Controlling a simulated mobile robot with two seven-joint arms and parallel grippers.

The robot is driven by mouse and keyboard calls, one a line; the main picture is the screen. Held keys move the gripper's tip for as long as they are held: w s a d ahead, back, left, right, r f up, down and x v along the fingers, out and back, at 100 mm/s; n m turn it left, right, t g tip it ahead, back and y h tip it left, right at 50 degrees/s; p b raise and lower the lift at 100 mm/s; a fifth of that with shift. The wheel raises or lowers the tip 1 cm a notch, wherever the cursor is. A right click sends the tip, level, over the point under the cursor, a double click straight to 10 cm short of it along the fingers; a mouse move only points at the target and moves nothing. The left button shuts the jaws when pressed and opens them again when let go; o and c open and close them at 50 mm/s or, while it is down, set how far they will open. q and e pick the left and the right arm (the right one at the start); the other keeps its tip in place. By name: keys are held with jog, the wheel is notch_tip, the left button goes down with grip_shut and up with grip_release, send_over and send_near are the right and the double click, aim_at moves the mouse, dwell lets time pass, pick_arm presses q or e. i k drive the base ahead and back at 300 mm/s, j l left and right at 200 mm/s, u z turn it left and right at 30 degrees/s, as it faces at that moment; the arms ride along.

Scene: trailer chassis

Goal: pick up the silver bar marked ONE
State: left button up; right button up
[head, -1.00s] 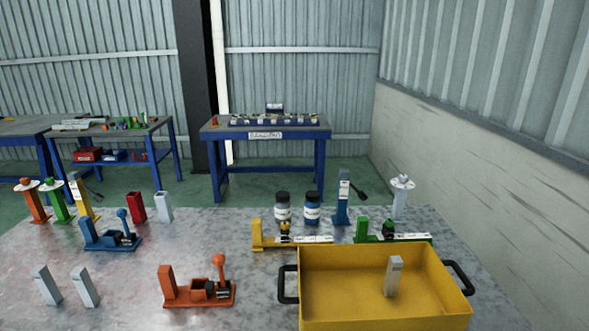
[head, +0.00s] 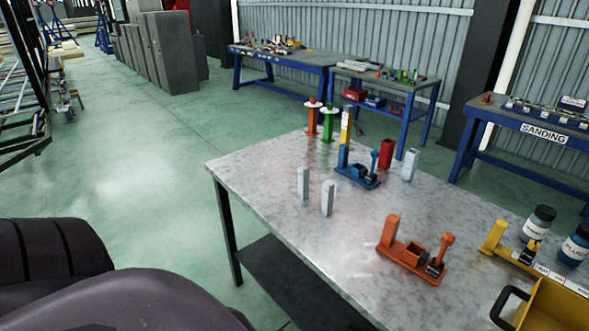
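Two upright silver bars stand side by side near the left front edge of the metal table. One is the left silver bar (head: 304,184) and the other is the right silver bar (head: 327,198). I cannot read any marking on either, so I cannot tell which is ONE. Neither of my grippers is in view. Dark rounded parts of my own arm show at the lower left, apart from the bars.
The metal table (head: 250,172) also holds an orange fixture (head: 412,258), a blue fixture (head: 358,170), a red block (head: 386,154), a pale block (head: 409,165) and a yellow bin (head: 550,310) at the right. Open green floor lies left of the table.

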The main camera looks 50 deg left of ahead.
aim_at(304, 171)
jog(key=k+l+u, duration=0.1)
jog(key=u, duration=1.35)
jog(key=i+j, duration=0.2)
jog(key=j, duration=0.15)
jog(key=i+j+z, duration=0.1)
jog(key=j, duration=0.25)
jog(key=i+j, duration=0.25)
jog(key=i+j+z, duration=0.15)
jog(key=j, duration=0.35)
jog(key=i+j, duration=0.2)
jog(key=j, duration=0.15)
jog(key=i+j+z, duration=0.1)
jog(key=j, duration=0.3)
